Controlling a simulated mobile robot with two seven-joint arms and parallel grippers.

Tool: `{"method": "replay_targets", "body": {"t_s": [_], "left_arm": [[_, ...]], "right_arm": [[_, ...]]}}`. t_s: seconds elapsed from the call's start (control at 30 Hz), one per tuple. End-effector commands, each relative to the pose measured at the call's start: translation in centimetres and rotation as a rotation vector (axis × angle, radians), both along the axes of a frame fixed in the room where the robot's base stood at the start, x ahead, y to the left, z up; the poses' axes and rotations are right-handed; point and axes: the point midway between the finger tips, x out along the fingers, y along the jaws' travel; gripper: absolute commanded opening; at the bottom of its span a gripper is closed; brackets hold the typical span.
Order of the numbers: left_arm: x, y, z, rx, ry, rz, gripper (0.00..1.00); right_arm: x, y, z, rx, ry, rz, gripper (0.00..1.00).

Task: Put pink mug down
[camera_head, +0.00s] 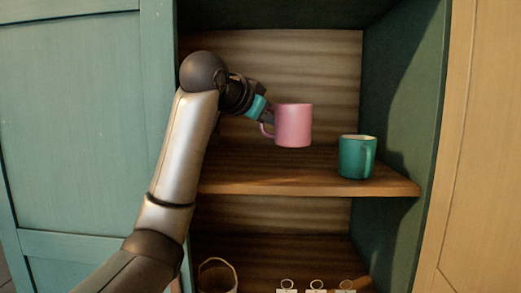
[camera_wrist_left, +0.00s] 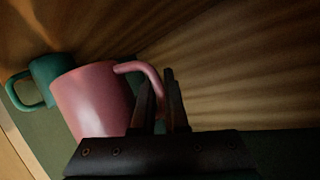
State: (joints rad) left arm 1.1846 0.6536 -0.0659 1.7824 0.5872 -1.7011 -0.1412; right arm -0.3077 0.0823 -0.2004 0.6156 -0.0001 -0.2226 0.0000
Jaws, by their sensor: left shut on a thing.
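The pink mug (camera_head: 294,126) is upright in the head view, above the wooden shelf board (camera_head: 290,184); whether its base touches the board I cannot tell for sure, but it looks slightly raised. My left gripper (camera_head: 268,116) comes in from the left and is shut on the mug's handle. In the left wrist view the pink mug (camera_wrist_left: 92,100) stands left of the fingers, and its handle runs between the fingertips of my left gripper (camera_wrist_left: 160,92). My right gripper is not in view.
A green mug (camera_head: 357,157) stands on the same board to the right, near the green side wall (camera_head: 402,110). It also shows in the left wrist view (camera_wrist_left: 47,76). Below are a basket (camera_head: 217,275) and small labelled items (camera_head: 316,287). The board's front left is bare.

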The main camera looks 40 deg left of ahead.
Motion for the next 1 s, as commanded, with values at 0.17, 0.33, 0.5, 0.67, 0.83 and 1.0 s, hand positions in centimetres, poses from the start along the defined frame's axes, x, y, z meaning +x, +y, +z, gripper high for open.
{"method": "replay_targets", "body": {"t_s": [0.17, 0.33, 0.5, 0.67, 0.83, 1.0], "left_arm": [[0.0, 0.0, -1.7, 0.0, -0.004, 0.001, 0.0], [0.0, 0.0, -2.6, -0.001, -0.002, 0.001, 0.0], [0.0, 0.0, -4.5, -0.001, -0.001, 0.001, 0.0], [0.0, 0.0, -5.8, -0.001, -0.003, 0.0, 0.0], [0.0, 0.0, -6.1, -0.001, -0.005, 0.001, 0.0], [0.0, 0.0, -6.1, -0.001, -0.005, 0.001, 0.0]], "right_arm": [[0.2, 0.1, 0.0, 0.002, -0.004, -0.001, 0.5], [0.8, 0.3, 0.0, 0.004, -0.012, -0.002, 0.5], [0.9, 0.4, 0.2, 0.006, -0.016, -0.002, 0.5], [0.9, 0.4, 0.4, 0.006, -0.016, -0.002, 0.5], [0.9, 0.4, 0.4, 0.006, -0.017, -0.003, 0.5], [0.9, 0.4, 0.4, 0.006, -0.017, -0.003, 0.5]]}}
